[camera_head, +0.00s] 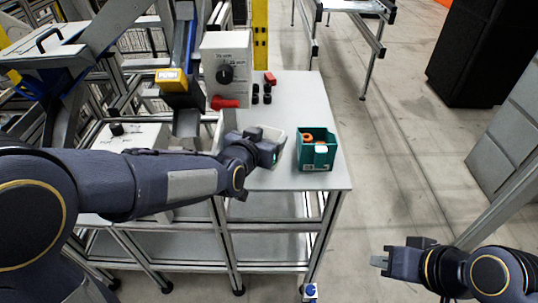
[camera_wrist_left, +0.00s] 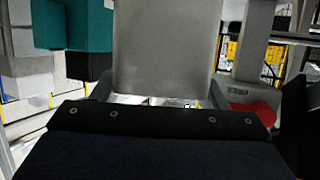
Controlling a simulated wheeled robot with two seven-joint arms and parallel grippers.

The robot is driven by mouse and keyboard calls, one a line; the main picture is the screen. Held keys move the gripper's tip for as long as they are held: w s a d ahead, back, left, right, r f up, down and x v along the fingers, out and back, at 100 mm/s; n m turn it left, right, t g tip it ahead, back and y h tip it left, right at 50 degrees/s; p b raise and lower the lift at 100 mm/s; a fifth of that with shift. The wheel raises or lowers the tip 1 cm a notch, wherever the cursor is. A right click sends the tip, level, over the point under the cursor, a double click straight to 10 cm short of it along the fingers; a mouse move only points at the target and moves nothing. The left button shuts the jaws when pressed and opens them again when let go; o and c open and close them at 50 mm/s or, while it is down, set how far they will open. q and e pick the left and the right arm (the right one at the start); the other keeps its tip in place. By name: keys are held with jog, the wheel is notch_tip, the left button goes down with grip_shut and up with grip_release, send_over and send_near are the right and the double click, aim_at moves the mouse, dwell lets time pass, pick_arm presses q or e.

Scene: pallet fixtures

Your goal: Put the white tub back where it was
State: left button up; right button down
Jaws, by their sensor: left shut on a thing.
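The white tub (camera_head: 268,131) is at my left gripper (camera_head: 277,150), over the grey table, and the gripper and wrist partly hide it. In the left wrist view a large pale grey surface, which looks like the tub (camera_wrist_left: 165,45), fills the space between the two fingers. My left gripper is shut on it. Whether the tub touches the table is hidden. My right gripper (camera_head: 380,262) is out over the floor at the lower right, away from the table, and its finger gap is too small to make out.
A teal bin (camera_head: 306,158) with orange items stands just right of the tub. A white box with a black knob (camera_head: 225,72) stands behind, with a red object (camera_head: 226,103) at its foot. Small black pieces (camera_head: 261,93) and a red one (camera_head: 270,78) lie nearby. The table's (camera_head: 305,95) back right is clear.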

pick_arm(q)
jog(key=shift+w+d+f, duration=0.25)
jog(key=shift+w+f, duration=0.05)
jog(key=shift+f, duration=0.15)
jog(key=shift+w+d+f, duration=0.2)
jog(key=shift+w+f, duration=0.1)
jog(key=shift+f, duration=0.15)
jog(key=shift+f+b, duration=0.3)
jog(key=shift+f, duration=1.2)
jog(key=shift+f, duration=0.2)
jog(key=o, duration=1)
jog(key=shift+r, duration=0.1)
